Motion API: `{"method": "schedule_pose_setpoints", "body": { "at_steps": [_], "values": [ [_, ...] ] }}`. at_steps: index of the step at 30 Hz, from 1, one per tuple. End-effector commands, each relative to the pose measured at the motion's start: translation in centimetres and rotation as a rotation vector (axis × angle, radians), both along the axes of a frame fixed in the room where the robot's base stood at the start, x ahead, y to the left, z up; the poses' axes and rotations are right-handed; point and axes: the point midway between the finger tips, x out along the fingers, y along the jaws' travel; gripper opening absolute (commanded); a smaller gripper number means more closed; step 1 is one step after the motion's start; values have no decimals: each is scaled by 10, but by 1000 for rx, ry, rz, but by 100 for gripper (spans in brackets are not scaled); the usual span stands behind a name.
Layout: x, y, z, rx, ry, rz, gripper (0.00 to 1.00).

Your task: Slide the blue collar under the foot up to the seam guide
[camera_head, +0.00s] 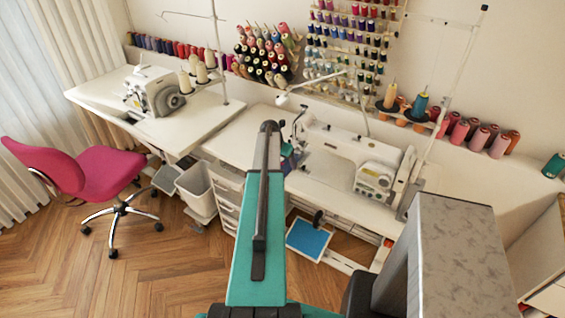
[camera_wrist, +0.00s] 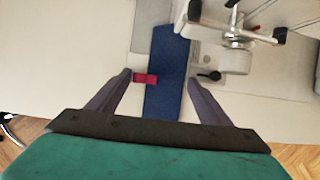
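The blue collar (camera_wrist: 168,85) is a long flat strip on the pale machine table in the wrist view. It runs up the picture between the fingers of my gripper (camera_wrist: 160,78). The fingers are apart, with a gap beside the collar. A small red block (camera_wrist: 145,79) lies at the collar's left edge, close to the left fingertip; I cannot tell whether it is the seam guide. The metal foot and needle parts (camera_wrist: 238,42) are to the collar's upper right. In the head view my arm hides the gripper and most of the collar, beside the white sewing machine (camera_head: 345,150).
The machine body stands just right of my arm in the head view. A thread stand (camera_head: 450,95) rises behind it. A second machine (camera_head: 155,92) is on the left table. A pink chair (camera_head: 100,175) and grey bins (camera_head: 195,185) stand on the floor.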

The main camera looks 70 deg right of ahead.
Motion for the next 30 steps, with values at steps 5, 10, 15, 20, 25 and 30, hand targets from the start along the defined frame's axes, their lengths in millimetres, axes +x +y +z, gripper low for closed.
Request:
{"method": "schedule_pose_setpoints", "body": {
  "at_steps": [5, 10, 15, 20, 25, 30],
  "values": [
    [0, 0, 0, 0, 0, 0, 87],
    [0, 0, 0, 0, 0, 0, 87],
    [1, 1, 3, -1, -1, 0, 87],
    [2, 5, 11, -1, -1, 0, 87],
    [4, 12, 28, -2, -1, 2, 87],
    [6, 20, 47, -2, 0, 0, 87]
  ]
}}
